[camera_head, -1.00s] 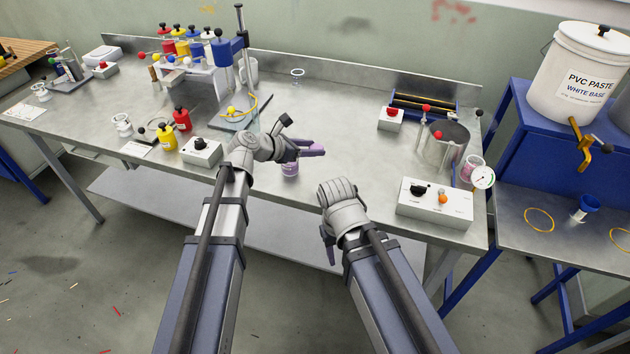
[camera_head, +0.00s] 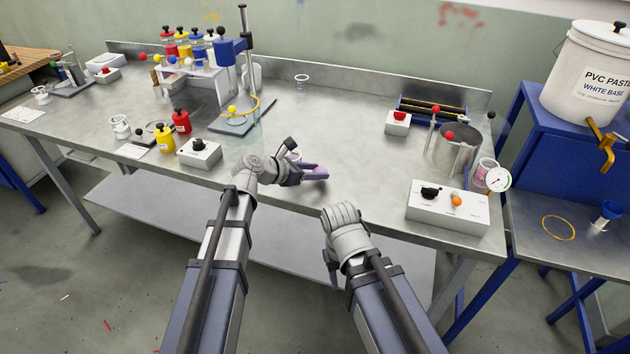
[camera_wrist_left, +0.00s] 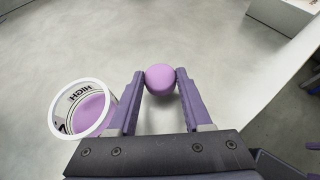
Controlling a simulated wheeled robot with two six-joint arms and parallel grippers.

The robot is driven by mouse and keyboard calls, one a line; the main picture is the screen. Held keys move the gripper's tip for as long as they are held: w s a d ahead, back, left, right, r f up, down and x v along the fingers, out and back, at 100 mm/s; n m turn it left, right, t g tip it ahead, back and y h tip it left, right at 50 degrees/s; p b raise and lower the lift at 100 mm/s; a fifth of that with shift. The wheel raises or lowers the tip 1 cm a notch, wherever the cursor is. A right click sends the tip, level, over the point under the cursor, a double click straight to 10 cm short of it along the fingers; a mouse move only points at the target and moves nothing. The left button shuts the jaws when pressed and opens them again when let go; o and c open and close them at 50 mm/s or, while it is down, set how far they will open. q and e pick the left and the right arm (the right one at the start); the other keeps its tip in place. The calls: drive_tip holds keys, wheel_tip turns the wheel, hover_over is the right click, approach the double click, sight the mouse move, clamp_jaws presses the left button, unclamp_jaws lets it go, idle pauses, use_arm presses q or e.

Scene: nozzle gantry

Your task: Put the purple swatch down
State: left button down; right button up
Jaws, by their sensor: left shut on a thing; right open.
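The purple swatch (camera_wrist_left: 160,79) is a small, round, pinkish-purple piece in the left wrist view. My left gripper (camera_wrist_left: 162,84) is shut on it, with one finger on each side. In the head view my left gripper (camera_head: 316,172) is over the front part of the steel bench, near its edge. The swatch cannot be told from the purple fingers there. I cannot tell whether the swatch touches the bench. My right gripper (camera_head: 333,270) is open, low and in front of the bench edge; its fingers are mostly hidden by the wrist.
A white-rimmed cup with purple contents (camera_wrist_left: 84,108) stands just left of my left gripper in the left wrist view. A white control box (camera_head: 448,208) is to the right. A white box with a black knob (camera_head: 199,152) is to the left. The bench middle (camera_head: 350,130) is clear.

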use_arm(q)
drive_tip(key=shift+f+b, duration=0.3)
drive_tip(key=shift+f, duration=0.45)
use_arm(e)
drive_tip(key=shift+f, duration=0.75)
use_arm(q)
drive_tip(key=shift+f, duration=0.25)
drive_tip(key=c, duration=0.6)
unclamp_jaws()
drive_tip(key=shift+r, duration=0.1)
use_arm(e)
drive_tip(key=shift+f, duration=0.15)
use_arm(q)
drive_tip(key=shift+r, duration=0.1)
